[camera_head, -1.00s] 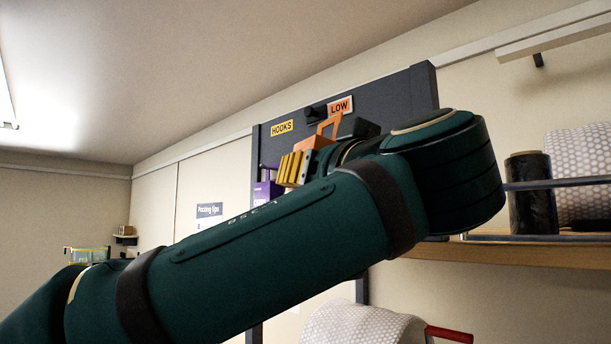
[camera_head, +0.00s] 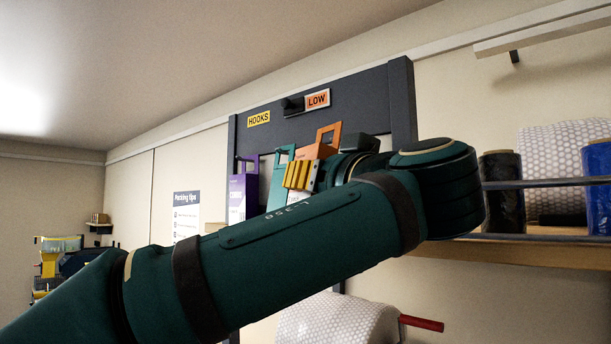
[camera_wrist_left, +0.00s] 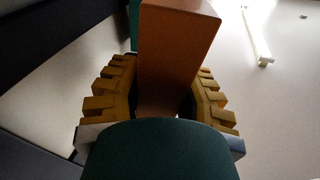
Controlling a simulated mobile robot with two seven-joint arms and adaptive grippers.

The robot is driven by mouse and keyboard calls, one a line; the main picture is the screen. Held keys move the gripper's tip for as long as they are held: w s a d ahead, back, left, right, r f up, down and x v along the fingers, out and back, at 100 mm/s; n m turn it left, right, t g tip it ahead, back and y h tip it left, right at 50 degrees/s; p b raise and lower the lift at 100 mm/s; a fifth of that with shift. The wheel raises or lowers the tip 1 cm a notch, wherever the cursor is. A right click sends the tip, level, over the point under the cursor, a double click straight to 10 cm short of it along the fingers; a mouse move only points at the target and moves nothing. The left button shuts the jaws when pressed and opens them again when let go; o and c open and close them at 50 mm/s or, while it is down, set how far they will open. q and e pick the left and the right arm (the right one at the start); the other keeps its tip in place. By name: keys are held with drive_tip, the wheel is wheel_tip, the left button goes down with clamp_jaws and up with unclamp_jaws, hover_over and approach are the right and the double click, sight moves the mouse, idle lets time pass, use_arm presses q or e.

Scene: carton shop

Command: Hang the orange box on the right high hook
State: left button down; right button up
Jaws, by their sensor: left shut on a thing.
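The orange box (camera_head: 327,143) has a looped handle at its top. It is in my left gripper (camera_head: 299,174), whose yellow-padded fingers are shut on it. In the left wrist view the orange box (camera_wrist_left: 178,52) stands between the two rows of yellow finger pads (camera_wrist_left: 162,95). It is in front of the dark hook board (camera_head: 365,100), below the orange "LOW" label (camera_head: 317,98). A dark peg (camera_head: 292,106) sits left of that label. My arm hides much of the lower board, and I cannot see whether the box touches a hook. My right gripper is not in view.
A purple box (camera_head: 237,198) and a teal box (camera_head: 278,185) are at the board, left of the orange box, the teal one close to my fingers. A shelf (camera_head: 520,252) with rolls is at the right. A bubble-wrap roll (camera_head: 335,322) is below my arm.

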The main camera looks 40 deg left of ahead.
use_arm(q)
drive_tip(key=shift+w+d+f, duration=0.1)
drive_tip(key=shift+w+f, duration=0.15)
drive_tip(key=shift+w, duration=0.65)
drive_tip(key=shift+w+f, duration=0.25)
drive_tip(key=shift+w, duration=0.65)
drive_tip(key=c, duration=0.9)
unclamp_jaws()
drive_tip(key=shift+c, duration=0.2)
drive_tip(key=shift+o, duration=1.4)
drive_tip(key=shift+s, duration=0.1)
